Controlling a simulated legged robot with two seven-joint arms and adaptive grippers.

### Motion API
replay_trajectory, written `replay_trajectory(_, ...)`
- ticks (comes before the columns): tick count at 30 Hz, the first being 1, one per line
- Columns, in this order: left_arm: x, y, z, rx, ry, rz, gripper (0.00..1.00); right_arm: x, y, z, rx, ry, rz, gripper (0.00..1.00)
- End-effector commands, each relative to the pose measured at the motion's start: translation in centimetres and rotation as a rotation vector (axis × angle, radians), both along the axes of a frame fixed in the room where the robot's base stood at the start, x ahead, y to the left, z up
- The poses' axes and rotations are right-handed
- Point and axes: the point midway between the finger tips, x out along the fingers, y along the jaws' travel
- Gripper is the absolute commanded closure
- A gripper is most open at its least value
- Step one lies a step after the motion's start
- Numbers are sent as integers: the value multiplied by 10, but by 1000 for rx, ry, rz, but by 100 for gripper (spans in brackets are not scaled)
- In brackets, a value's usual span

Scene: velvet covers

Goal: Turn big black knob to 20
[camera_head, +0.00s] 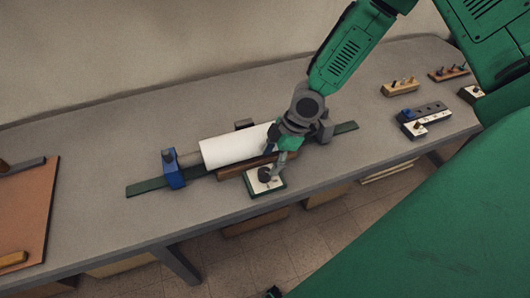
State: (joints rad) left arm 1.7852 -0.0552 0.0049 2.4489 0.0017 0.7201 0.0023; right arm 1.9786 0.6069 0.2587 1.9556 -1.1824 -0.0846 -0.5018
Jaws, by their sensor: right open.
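The big black knob (264,175) sits on a small white-topped panel with a green base (270,189) near the front edge of the bench. My right gripper (277,167) comes down from above right, with its fingertips at the knob. It is open; I cannot tell whether the fingers touch the knob. The fingers hide part of the knob, and the scale marks are too small to read. My left gripper is not in view.
Behind the panel, a white cylinder (235,147) lies in a fixture with a blue end block (173,170) on a green rail (145,186). Small switch boxes (424,118) stand at the right. A brown board (28,210) lies at the left. The grey bench (110,215) is bare front left.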

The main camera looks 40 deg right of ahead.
Motion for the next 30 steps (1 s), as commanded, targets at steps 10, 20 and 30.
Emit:
replay_trajectory(10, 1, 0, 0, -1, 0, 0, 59, -6, -21, 54, 2, -2, 0, 47)
replay_trajectory(20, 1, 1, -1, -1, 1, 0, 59, -7, -23, 59, 0, 1, 1, 47)
replay_trajectory(30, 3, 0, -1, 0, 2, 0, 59, -8, -23, 58, 1, 2, 0, 47)
